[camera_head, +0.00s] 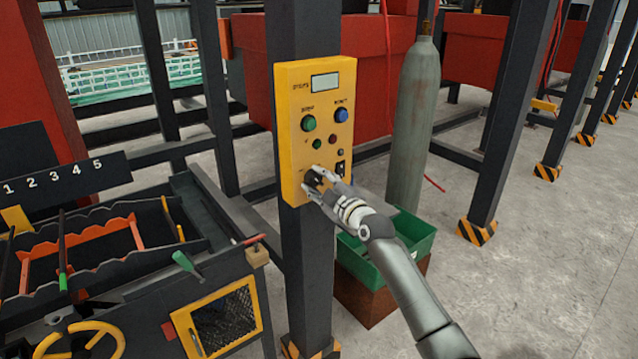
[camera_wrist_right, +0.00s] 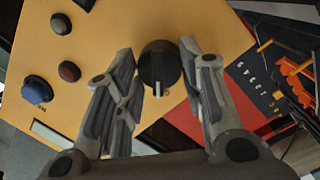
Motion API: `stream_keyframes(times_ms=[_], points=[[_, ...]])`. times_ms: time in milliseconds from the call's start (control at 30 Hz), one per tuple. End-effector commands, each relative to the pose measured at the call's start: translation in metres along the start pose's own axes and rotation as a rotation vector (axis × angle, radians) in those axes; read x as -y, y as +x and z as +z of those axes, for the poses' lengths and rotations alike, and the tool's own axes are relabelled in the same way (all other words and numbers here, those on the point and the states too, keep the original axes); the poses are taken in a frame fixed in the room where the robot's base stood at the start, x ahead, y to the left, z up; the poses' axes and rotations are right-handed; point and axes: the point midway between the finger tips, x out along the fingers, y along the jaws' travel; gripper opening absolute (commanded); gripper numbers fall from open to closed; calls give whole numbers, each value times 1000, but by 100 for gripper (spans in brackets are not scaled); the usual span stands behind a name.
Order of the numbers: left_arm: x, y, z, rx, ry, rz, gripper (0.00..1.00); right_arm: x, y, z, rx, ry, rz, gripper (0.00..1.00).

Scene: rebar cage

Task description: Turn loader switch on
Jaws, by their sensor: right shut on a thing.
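The loader switch shows as a round black rotary knob (camera_wrist_right: 157,66) on a yellow control panel (camera_head: 290,110). In the wrist view its pale pointer mark faces down toward my palm. My right gripper (camera_head: 312,181) is at the panel's lower left and hides most of the knob in the head view. In the wrist view its two fingers (camera_wrist_right: 157,58) stand on either side of the knob and are shut on it. The panel's label beside the knob is too small to read. My left gripper is not in view.
The panel also carries a green button (camera_head: 308,123), a blue button (camera_head: 342,115), a red button (camera_head: 333,139) and a small display (camera_head: 325,82). It sits on a dark post (camera_head: 306,260). A gas cylinder (camera_head: 412,120) and a green bin (camera_head: 412,236) stand to the right.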

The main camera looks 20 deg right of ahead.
Motion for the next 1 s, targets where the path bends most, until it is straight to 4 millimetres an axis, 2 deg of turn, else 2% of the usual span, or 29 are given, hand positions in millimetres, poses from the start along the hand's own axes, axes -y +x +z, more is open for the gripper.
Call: stream_keyframes(times_ms=[267,1000], points=[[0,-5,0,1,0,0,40,0,0,0,12,167,-19,13],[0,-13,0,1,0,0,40,-3,0,0,55,863,-82,13]])
